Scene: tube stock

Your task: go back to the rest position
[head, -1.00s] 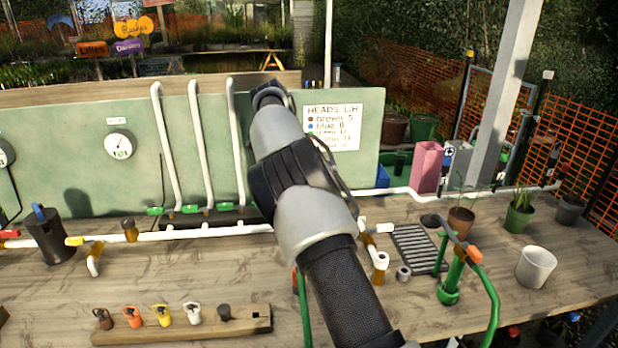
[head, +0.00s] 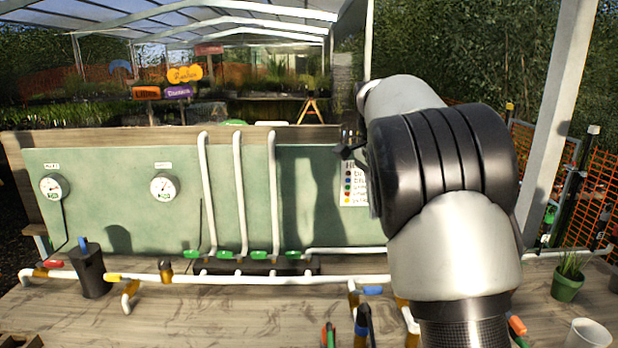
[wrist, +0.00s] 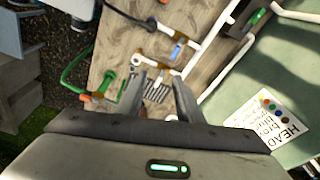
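My gripper (wrist: 160,92) shows in the wrist view with its two fingers apart and nothing between them. It is above the wooden bench (wrist: 130,45), and the grey grate (wrist: 157,92) shows below through the gap. In the head view my arm rises at the right of the picture, in front of the green panel (head: 120,215). The gripper itself is mostly hidden behind the arm there.
White pipes (head: 240,280) with coloured valves run along the bench. A black cylinder (head: 90,268) stands at the left, a green plant pot (head: 567,286) and a white cup (head: 588,334) at the right. The panel carries a gauge (head: 164,187) and a sign (head: 354,185), partly behind my arm.

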